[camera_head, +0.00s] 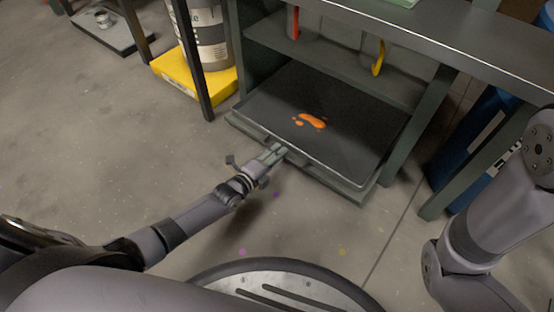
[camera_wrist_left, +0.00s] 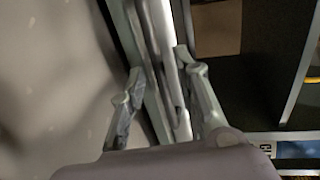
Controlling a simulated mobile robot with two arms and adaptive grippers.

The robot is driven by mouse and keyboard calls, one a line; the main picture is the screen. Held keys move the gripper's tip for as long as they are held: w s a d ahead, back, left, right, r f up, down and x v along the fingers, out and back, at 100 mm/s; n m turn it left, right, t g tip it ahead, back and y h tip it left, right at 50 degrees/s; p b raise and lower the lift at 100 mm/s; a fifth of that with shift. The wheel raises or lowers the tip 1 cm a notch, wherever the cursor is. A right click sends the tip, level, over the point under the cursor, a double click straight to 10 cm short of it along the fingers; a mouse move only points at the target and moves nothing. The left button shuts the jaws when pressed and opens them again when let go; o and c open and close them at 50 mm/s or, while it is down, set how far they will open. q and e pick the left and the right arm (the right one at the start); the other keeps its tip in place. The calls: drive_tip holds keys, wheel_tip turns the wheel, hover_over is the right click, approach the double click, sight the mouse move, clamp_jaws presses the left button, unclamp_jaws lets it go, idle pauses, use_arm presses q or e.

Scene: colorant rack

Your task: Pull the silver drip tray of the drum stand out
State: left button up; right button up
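The drip tray (camera_head: 352,140) lies in the bottom of the dark green stand (camera_head: 405,140). It has a dark flat surface and a thin pale metal rim, with an orange spill (camera_head: 311,121) on top. My left gripper (camera_head: 275,153) is at the middle of the tray's front edge. In the left wrist view my left gripper's fingers (camera_wrist_left: 160,75) stand apart, one on each side of a silver bar (camera_wrist_left: 164,50) at that edge. A gap shows beside the bar; firm contact is not visible. My right arm shows at the right, but its gripper is out of view.
A yellow block (camera_head: 190,75) with a large can (camera_head: 208,35) on it stands left of the stand. A blue drum (camera_head: 480,140) is at the right, behind a stand leg. The speckled floor (camera_head: 310,235) before the tray is clear down to my round base.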

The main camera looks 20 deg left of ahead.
use_arm(q)
drive_tip(key=shift+w+d, duration=0.1)
drive_tip(key=shift+w, duration=0.05)
drive_tip(key=shift+c, duration=0.3)
clamp_jaws()
idle(0.6)
